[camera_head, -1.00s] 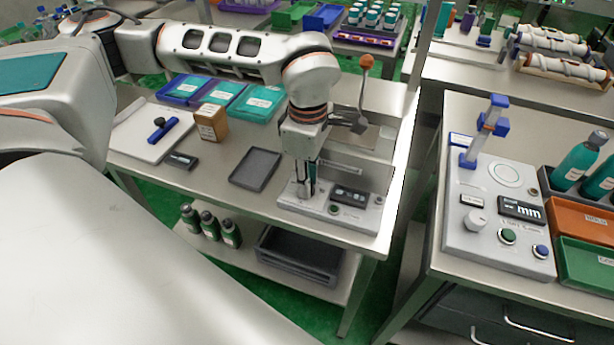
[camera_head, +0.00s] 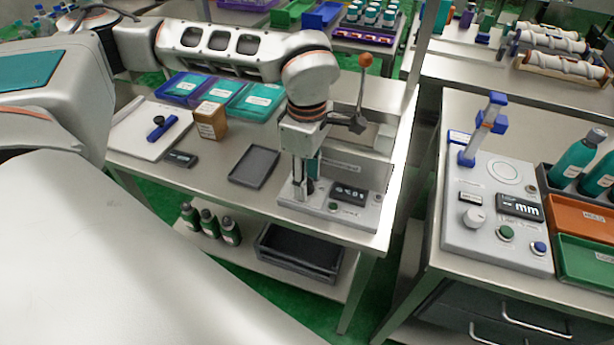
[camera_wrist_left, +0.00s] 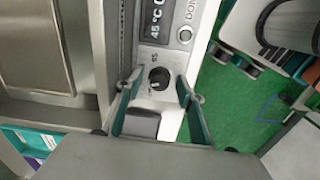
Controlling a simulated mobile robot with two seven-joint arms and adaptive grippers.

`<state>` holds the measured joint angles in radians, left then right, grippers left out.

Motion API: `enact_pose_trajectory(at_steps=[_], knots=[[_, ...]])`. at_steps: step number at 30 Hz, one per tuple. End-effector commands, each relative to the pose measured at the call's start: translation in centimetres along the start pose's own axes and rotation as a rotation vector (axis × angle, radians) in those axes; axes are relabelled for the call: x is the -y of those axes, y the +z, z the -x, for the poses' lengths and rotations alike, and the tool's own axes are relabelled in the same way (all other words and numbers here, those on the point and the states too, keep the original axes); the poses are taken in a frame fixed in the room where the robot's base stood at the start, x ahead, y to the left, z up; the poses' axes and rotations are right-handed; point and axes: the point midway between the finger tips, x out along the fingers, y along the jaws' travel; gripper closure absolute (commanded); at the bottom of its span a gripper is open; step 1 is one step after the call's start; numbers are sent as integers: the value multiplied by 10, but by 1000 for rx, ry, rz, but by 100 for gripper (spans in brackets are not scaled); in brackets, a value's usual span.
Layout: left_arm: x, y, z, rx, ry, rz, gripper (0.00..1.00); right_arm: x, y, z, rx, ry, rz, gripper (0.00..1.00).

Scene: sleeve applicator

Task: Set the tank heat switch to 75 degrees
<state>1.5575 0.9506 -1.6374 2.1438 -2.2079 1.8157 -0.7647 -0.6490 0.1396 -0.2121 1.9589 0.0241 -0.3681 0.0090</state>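The grey control panel (camera_head: 345,213) lies at the front of the middle table. Its dark display (camera_head: 350,194) seems to read 45 °C in the left wrist view (camera_wrist_left: 157,22). A round black knob (camera_wrist_left: 158,78) with a pale pointer mark sits below the display in that view. My left gripper (camera_wrist_left: 159,84) is open, pointing down over the panel, with one teal-padded finger on each side of the knob. No finger clearly touches the knob. In the head view the left gripper (camera_head: 305,185) partly hides the panel's left end. My right gripper is not in view.
A lever with an orange ball (camera_head: 365,60) stands just behind the panel, close to my left wrist. A dark empty tray (camera_head: 254,167) lies left of the panel. Another control panel (camera_head: 490,240) stands on the right table.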

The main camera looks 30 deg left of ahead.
Motion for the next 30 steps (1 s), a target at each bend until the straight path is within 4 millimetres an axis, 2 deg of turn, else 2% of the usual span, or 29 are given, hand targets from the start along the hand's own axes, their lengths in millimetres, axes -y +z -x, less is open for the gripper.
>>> enact_pose_trajectory(at_steps=[4, 7, 15, 21, 24, 30], knots=[[-1, 0, 6, 1, 2, 0, 62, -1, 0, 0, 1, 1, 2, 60], [-1, 0, 19, 1, 4, 1, 62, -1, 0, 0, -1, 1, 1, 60], [-1, 0, 74, 2, 5, 1, 62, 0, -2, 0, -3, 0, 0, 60], [0, 0, 106, 1, 2, 0, 62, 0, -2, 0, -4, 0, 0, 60], [0, 0, 115, 0, 2, 0, 62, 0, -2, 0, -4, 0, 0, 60], [0, 0, 120, 0, 0, 0, 62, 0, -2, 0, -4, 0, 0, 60]])
